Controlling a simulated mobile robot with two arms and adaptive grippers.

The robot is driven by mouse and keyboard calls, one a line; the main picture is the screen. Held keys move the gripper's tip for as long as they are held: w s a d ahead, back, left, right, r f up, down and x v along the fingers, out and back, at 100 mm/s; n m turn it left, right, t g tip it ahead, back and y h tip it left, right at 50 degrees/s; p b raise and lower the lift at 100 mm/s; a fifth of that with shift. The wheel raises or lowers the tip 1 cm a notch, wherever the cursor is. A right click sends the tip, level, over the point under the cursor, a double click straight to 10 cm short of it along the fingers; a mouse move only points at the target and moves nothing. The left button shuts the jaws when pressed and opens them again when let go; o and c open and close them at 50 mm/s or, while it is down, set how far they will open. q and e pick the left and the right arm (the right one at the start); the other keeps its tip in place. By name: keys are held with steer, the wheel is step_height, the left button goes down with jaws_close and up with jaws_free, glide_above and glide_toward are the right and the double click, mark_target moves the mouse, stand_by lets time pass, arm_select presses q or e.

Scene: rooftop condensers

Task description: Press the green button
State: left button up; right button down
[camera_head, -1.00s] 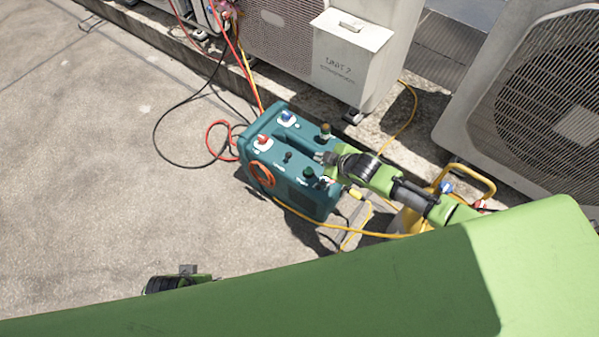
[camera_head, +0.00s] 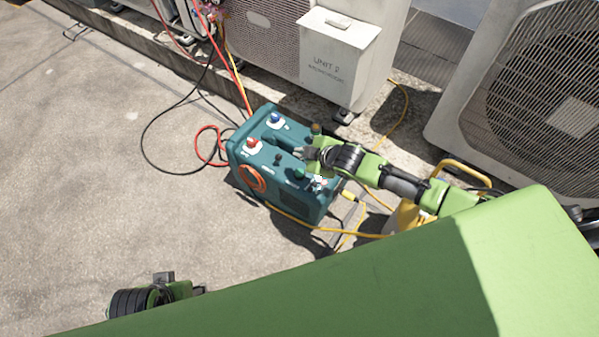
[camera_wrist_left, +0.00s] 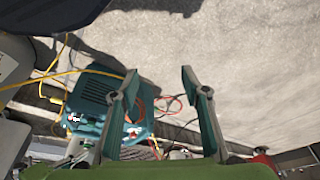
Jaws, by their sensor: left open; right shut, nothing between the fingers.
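A teal machine (camera_head: 235,160) stands on the concrete with its control panel facing up. A dark green button (camera_head: 299,174) is near the panel's lower right edge. My right gripper (camera_head: 307,153) is shut and empty over the panel, just above and right of this button in the picture; I cannot tell whether it touches anything. An olive knob (camera_head: 316,129) is just behind its fingers. My left gripper (camera_head: 163,276) is low at the left, away from the machine. In the left wrist view it (camera_wrist_left: 159,78) is open and empty, with the machine (camera_wrist_left: 93,88) beyond its fingers.
The panel also has a blue knob (camera_head: 275,118), a red knob (camera_head: 253,142) and a small black knob (camera_head: 278,160). A yellow cylinder (camera_head: 407,216) stands under my right arm. Hoses and a yellow cable lie around. Condenser units (camera_head: 341,70) line the back. Open concrete is at left.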

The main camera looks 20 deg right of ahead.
mark_target(301, 174)
arm_select(q)
steer(key=b+v, duration=0.1)
steer(key=v, duration=0.4)
arm_select(e)
step_height(301, 174, down, 4)
steer(key=b, duration=0.3)
steer(key=shift+f+b, duration=0.15)
steer(key=shift+b, duration=0.15)
steer(key=shift+f+b, duration=0.5)
steer(key=shift+b, duration=0.1)
step_height(301, 174, down, 2)
steer(key=shift+f+b, duration=0.25)
steer(key=shift+b, duration=0.6)
arm_select(q)
steer(key=w+d+r+t+h, duration=0.1)
steer(key=w+d+r+t, duration=0.2)
steer(key=w, duration=0.6)
steer(key=w+d+r+t+h, duration=0.2)
steer(key=w+d+r+t, duration=0.1)
steer(key=w+r+t, duration=0.5)
steer(key=shift+w+r+m+t, duration=0.3)
steer(key=shift+w+r, duration=0.2)
steer(key=shift+r, duration=0.5)
arm_select(e)
steer(key=shift+f, duration=0.15)
arm_select(q)
steer(key=shift+d, duration=0.15)
steer(key=shift+r, duration=0.1)
arm_select(e)
steer(key=shift+f, duration=0.4)
